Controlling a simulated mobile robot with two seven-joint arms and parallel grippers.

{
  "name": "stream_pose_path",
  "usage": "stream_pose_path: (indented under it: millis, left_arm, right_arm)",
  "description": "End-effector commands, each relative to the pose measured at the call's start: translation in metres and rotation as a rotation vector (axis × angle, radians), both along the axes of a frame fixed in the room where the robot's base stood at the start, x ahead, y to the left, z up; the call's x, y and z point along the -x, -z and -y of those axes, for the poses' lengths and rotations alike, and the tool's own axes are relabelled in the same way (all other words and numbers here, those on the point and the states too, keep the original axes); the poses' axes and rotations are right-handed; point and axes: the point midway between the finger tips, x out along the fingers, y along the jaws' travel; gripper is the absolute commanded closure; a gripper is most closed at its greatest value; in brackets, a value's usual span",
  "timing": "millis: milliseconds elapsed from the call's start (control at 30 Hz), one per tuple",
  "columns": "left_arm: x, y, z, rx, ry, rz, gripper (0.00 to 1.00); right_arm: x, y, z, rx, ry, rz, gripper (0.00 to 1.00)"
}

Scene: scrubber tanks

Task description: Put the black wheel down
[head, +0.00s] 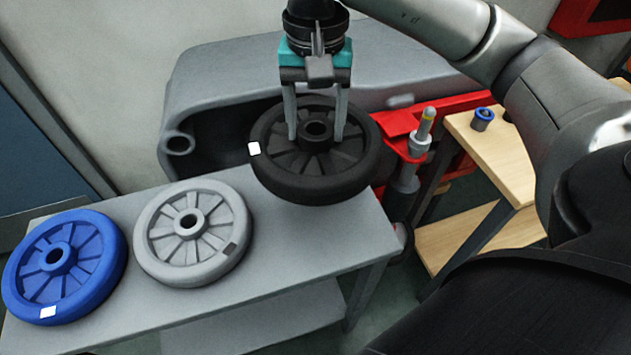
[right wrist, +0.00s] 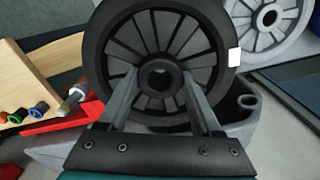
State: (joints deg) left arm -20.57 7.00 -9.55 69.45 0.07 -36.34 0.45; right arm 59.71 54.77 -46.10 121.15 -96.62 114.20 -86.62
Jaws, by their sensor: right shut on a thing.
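The black wheel (head: 283,179) lies flat, with a white square mark on its left rim in the head view. It is at the right end of the grey table (head: 315,245); I cannot tell whether it touches the top. My right gripper (head: 316,135) comes down from above and is shut on the wheel, its two fingers around the hub. In the right wrist view the black wheel (right wrist: 205,45) fills the upper middle, with the right gripper's fingertips (right wrist: 160,85) on either side of the hub. My left gripper is not in view.
A grey wheel (head: 160,235) and a blue wheel (head: 90,245) lie on the table to the left. Behind stands a grey machine housing (head: 215,75). A red part (head: 395,122) and a wooden table (head: 480,150) are to the right. The table's front right is clear.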

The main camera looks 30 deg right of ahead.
Motion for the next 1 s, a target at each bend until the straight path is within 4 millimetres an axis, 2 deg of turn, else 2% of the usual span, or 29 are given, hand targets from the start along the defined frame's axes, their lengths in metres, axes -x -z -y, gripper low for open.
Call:
stream_pose_path:
  millis: [500, 633, 867, 1000]
  left_arm:
    - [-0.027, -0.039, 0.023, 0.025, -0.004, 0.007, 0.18]
    - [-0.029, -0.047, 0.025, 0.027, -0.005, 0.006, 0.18]
    - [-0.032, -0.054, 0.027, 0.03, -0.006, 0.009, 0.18]
    - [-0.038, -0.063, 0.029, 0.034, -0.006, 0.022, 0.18]
  right_arm:
    - [0.0, 0.074, 0.001, 0.0, 0.001, 0.003, 1.0]
    - [-0.001, 0.086, 0.0, -0.002, 0.002, 0.004, 1.0]
    - [-0.001, 0.095, 0.0, -0.001, 0.002, 0.004, 1.0]
    - [0.0, 0.111, 0.0, -0.002, 0.002, 0.003, 1.0]
